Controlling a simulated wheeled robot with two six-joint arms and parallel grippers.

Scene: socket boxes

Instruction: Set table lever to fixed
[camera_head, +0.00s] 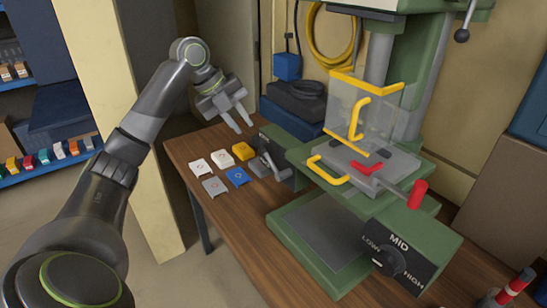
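A green drill-press-like machine (290,225) stands on a wooden table (222,220). A grey lever (268,165) sits on a dark box at the left side of its work table. A second lever with a red cylindrical grip (418,193) sticks out to the right from the work table's front. No "fixed" label is readable, so I cannot tell which is the table lever. My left gripper (244,127) is above the table's back left, beyond the colored pieces. Its two fingers are apart, with nothing between them, and clear of both levers. My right gripper is out of view.
Several small colored pieces (238,176) lie left of the machine. A clear guard (350,110) with yellow handles stands over the work table. A LOW/MID/HIGH dial (388,261) is on the base front. A red-and-white cylinder (518,282) is at bottom right.

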